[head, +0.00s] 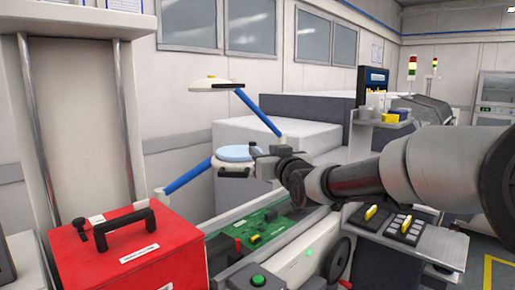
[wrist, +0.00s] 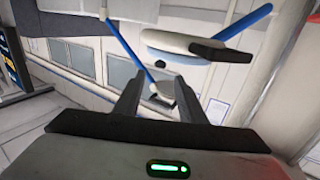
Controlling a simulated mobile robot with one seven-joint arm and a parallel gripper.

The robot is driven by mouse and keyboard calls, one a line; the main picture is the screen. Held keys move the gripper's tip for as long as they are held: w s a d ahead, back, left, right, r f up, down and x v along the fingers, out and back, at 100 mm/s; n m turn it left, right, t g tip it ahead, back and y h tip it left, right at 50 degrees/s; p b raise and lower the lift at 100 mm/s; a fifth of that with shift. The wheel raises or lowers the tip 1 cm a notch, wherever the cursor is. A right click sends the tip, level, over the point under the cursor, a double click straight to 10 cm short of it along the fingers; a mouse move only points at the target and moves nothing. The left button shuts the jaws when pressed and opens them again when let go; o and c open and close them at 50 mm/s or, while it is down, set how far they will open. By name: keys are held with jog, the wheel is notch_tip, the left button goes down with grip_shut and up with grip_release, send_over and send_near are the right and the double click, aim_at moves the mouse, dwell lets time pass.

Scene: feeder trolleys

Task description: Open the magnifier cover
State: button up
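A round head with a white rim and a light-blue disc lying flat on it, which looks like the magnifier (head: 237,153), sits on a blue arm left of my gripper (head: 258,160). A dark tab is on its near side. In the wrist view, a pale round head (wrist: 180,42) with a black handle (wrist: 222,48) fills the upper part, beyond and above my fingertips. My gripper (wrist: 157,88) is open, its two fingers apart with nothing held. I see no contact with the head. I cannot tell where the cover's hinge is.
A second pale head (head: 210,84) hangs higher on another blue arm. A green circuit board (head: 265,225) lies on the conveyor below. A red case (head: 130,255) stands at front left. A shelf with small boxes (head: 390,115) is behind my arm.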

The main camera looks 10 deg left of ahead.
aim_at(254, 144)
jog(key=x, duration=1)
jog(key=shift+w+a, duration=0.2)
jog(key=shift+w, duration=0.15)
grip_shut()
